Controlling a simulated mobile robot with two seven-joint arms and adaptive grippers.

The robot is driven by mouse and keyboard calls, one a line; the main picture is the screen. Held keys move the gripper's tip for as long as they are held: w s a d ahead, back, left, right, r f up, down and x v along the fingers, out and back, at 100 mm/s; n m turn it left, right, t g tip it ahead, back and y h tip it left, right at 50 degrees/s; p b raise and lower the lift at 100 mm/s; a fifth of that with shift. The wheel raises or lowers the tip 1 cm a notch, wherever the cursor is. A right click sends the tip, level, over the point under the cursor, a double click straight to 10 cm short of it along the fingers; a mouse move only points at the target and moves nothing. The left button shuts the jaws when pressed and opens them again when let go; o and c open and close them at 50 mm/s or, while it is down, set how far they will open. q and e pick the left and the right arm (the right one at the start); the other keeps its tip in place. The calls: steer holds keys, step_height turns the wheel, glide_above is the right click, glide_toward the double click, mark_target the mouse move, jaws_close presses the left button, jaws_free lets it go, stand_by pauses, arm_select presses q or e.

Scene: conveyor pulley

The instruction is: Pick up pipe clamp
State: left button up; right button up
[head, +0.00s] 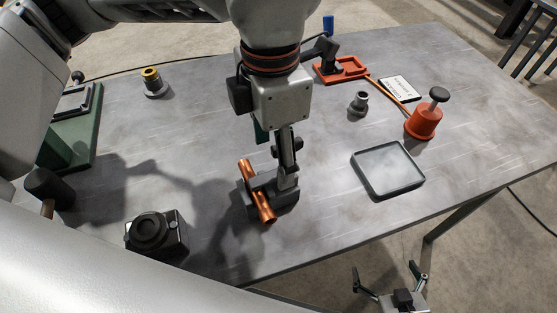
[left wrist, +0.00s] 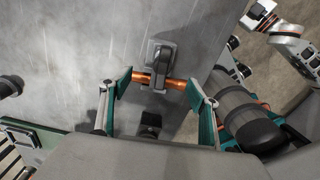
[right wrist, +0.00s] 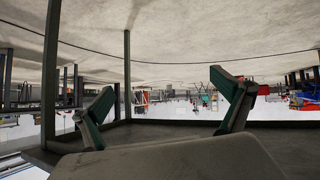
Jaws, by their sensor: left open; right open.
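The dark grey pipe clamp (head: 285,202) sits on the table around a copper pipe (head: 252,178). In the left wrist view the clamp (left wrist: 161,55) and the pipe (left wrist: 144,79) lie ahead of my left gripper (left wrist: 157,84). Its teal fingers are open, one toward each end of the pipe; I cannot tell whether they touch it. In the head view my left gripper (head: 275,160) is over the clamp and partly hides it. My right gripper (head: 391,282) is open and empty, low beyond the table's front edge; its spread fingers show in the right wrist view (right wrist: 162,88).
On the grey table (head: 330,235), a shallow tray (head: 422,181), an orange pot with a black knob (head: 424,122) and a small grey fitting (head: 358,104) stand right. A black round-topped device (head: 156,235) is front left, a green fixture (head: 82,140) far left. Table around the clamp is clear.

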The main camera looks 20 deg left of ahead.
mark_target(269, 176)
arm_select(q)
steer(key=shift+w+f, duration=0.15)
steer(key=shift+f, duration=0.1)
steer(key=shift+s+a+f, duration=0.1)
steer(key=shift+s+f, duration=0.05)
steer(key=shift+f, duration=0.45)
steer(key=shift+s+f, duration=0.1)
steer(key=shift+f, duration=0.45)
steer(key=f, duration=0.4)
steer(key=shift+s+a+f, duration=0.15)
steer(key=shift+a, duration=0.25)
steer(key=shift+f, duration=0.35)
jaws_close()
steer(key=shift+d+r, duration=0.1)
